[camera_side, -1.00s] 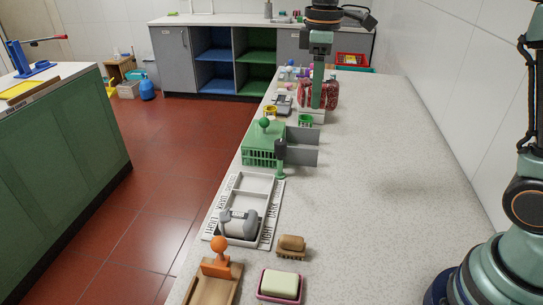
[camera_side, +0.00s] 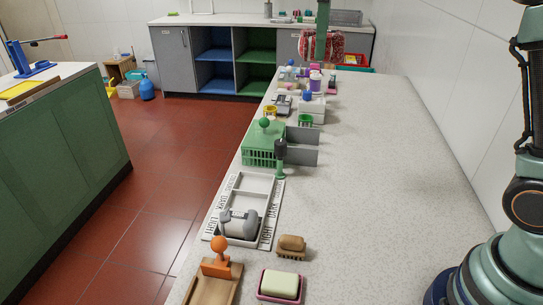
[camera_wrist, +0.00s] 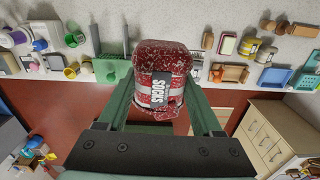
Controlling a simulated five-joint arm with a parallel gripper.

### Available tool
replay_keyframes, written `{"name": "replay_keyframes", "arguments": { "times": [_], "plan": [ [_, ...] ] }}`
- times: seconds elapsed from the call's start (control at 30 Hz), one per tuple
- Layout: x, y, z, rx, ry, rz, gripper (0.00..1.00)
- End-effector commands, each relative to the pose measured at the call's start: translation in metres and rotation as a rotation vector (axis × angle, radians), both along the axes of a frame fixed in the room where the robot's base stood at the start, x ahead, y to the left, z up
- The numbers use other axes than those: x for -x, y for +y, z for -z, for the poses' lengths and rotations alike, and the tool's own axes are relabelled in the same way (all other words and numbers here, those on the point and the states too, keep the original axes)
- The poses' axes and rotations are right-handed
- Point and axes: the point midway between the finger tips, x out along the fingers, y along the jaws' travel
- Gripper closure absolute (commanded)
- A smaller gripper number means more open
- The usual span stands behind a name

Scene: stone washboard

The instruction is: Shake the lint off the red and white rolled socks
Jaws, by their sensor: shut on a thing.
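The red and white rolled socks (camera_side: 321,46) are held up above the far end of the counter in the side view. In the wrist view, the socks (camera_wrist: 160,72) sit between the two green fingers, with a grey band and a black label reading SOCKS. White specks cover them. My gripper (camera_side: 323,22) is shut on the socks from above; in the wrist view its fingers (camera_wrist: 160,95) press on both sides. The upper part of my gripper is cut off by the top of the side view.
A green basket (camera_side: 263,150), a white divided tray (camera_side: 238,190), a brush (camera_side: 291,245) and a soap dish (camera_side: 280,285) line the counter's left edge. Small bottles (camera_side: 315,82) stand at the far end. The counter's right side (camera_side: 390,150) is clear.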

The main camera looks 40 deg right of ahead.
Motion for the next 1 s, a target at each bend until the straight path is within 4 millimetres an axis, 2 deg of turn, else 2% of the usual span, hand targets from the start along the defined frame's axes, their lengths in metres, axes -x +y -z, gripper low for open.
{"name": "replay_keyframes", "arguments": {
  "times": [0.4, 0.5, 0.6, 0.8, 1.0],
  "plan": [
    [0.001, 0.0, 0.089, 0.001, 0.004, 0.0, 0.73],
    [0.001, 0.0, 0.098, 0.0, 0.001, 0.0, 0.73],
    [-0.001, 0.0, 0.09, 0.0, -0.004, 0.0, 0.73],
    [-0.001, 0.0, 0.04, 0.0, -0.008, 0.0, 0.73],
    [-0.001, 0.0, 0.003, 0.0, -0.003, 0.0, 0.73]
  ]
}}
